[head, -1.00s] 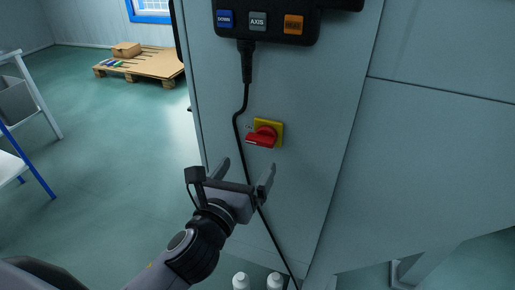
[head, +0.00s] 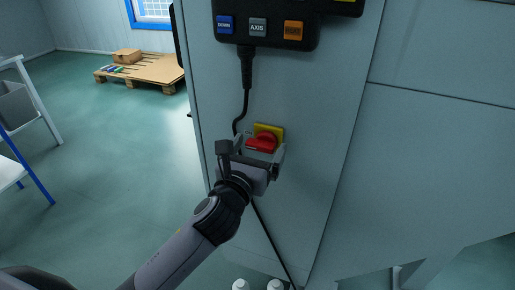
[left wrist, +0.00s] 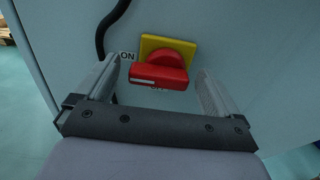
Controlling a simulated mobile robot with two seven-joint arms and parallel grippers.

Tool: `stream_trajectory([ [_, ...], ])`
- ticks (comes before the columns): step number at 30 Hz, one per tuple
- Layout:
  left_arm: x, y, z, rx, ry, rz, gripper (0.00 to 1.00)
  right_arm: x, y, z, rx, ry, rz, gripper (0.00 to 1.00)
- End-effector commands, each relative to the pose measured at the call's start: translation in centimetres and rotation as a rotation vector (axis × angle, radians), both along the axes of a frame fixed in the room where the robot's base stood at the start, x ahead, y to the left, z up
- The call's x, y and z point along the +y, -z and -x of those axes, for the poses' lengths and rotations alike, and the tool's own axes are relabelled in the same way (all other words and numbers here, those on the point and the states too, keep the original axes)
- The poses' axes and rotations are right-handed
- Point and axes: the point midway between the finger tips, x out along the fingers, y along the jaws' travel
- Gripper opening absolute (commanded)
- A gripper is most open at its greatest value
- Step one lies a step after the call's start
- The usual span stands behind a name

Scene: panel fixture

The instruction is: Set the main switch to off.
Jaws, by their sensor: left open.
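The main switch (head: 262,144) is a red rotary handle on a yellow plate (head: 269,130), fixed to the pale grey panel. In the left wrist view the red handle (left wrist: 160,70) lies nearly level, its white-marked end pointing left toward the printed ON label (left wrist: 127,56). Another label below the handle is partly hidden by it. My left gripper (head: 262,150) is open at the switch, one finger on each side of the handle. My right gripper is not in view.
A black pendant (head: 266,22) with coloured buttons hangs above the switch. Its black cable (head: 247,85) runs down just left of the switch and behind my gripper. White bottle tops (head: 275,285) show at the bottom. A pallet (head: 145,72) stands far left.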

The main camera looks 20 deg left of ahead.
Motion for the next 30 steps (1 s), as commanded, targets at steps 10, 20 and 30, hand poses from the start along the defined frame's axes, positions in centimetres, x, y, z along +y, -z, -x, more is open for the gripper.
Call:
stream_trajectory([
  [10, 0.0, 0.0, 0.0, 0.0, 0.001, 0.0, 0.4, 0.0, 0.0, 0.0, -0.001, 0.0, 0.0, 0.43],
  [20, 0.0, -0.1, 0.0, 0.003, 0.001, 0.056, 0.4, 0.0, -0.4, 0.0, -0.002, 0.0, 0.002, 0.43],
  [30, 0.1, 0.1, 0.0, 0.012, 0.0, 0.3, 0.4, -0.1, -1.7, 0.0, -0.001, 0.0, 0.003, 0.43],
])
